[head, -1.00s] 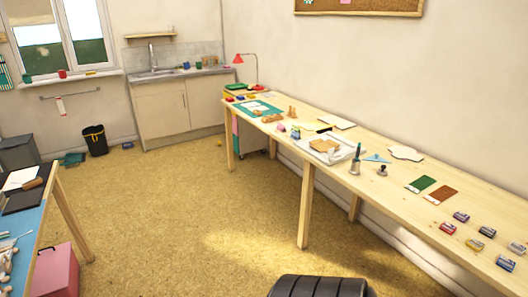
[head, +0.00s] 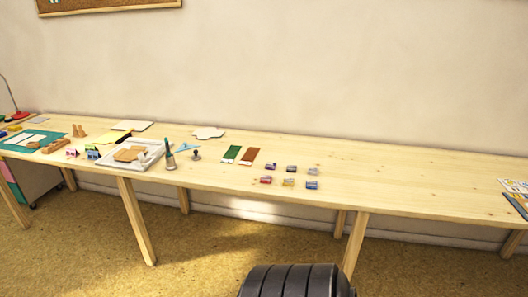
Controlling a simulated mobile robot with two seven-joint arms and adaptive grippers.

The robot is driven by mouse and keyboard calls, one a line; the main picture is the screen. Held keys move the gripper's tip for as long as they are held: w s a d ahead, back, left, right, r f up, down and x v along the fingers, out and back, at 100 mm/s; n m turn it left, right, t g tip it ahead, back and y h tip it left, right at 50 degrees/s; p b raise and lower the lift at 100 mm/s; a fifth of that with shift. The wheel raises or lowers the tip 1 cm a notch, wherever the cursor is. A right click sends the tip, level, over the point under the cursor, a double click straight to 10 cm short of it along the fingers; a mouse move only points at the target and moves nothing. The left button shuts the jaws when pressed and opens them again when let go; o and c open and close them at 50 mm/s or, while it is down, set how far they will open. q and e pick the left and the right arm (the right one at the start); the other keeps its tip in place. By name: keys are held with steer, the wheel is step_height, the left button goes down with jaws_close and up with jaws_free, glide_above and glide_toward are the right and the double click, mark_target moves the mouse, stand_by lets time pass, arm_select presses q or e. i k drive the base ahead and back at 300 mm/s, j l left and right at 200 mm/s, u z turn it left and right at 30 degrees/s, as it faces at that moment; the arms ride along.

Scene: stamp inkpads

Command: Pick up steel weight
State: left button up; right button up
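I cannot make out the steel weight for certain; the things on the long wooden table (head: 400,178) are small at this distance. A small dark upright piece with a knob-like top (head: 196,155) stands near the table's middle left. Left of it a green-topped tool (head: 169,155) stands upright on a grey base. A pale tray (head: 110,159) holding a brown piece (head: 130,154) lies further left. Neither of my grippers is in view.
A teal mat (head: 12,147) lies at the left.

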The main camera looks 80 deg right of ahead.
mark_target(196, 157)
steer(key=z, duration=1.95)
steer(key=i+j+z, duration=0.1)
steer(key=z, duration=0.3)
steer(key=i+j+z, duration=0.1)
steer(key=z, duration=0.3)
steer(key=j+z, duration=0.1)
steer(key=z, duration=0.35)
steer(key=i+j, duration=0.05)
